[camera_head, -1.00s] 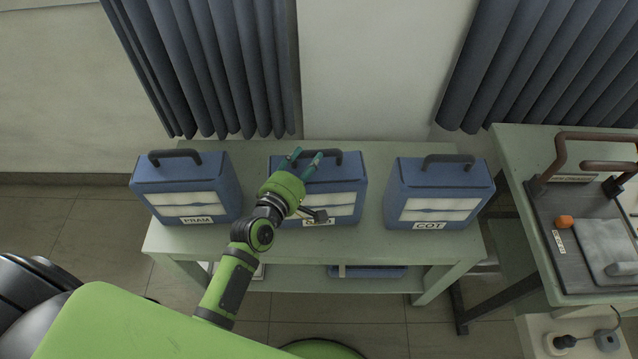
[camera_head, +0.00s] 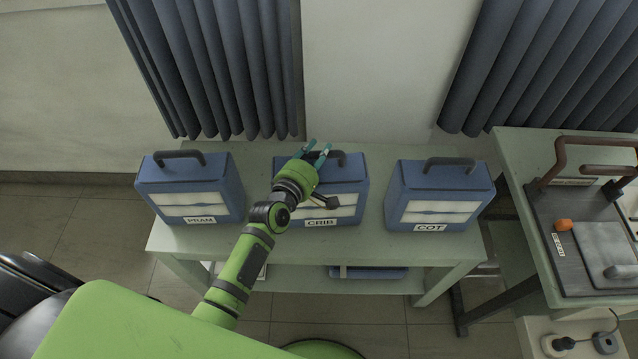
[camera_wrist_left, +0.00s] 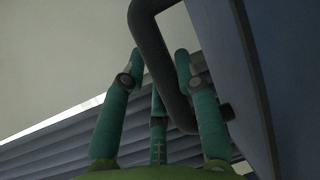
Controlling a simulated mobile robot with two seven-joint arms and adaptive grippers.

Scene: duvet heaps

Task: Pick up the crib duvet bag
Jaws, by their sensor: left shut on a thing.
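The crib duvet bag (camera_head: 345,198) is the middle of three blue bags on the table, with a white window and a CRIB label. It stands upright on the tabletop. My left gripper (camera_head: 317,152) is at its top handle (camera_head: 334,157), shut on it, with the arm passing in front of the bag's left part. In the left wrist view the dark handle (camera_wrist_left: 152,45) passes between the teal fingers (camera_wrist_left: 160,75), and the blue bag side (camera_wrist_left: 290,70) fills the right. My right gripper is not in view.
The PRAM bag (camera_head: 190,190) stands to the left and the COT bag (camera_head: 438,195) to the right, with bare table (camera_head: 380,240) between. A second table at right holds a press-like device with a brown handle (camera_head: 600,143). Curtains hang behind.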

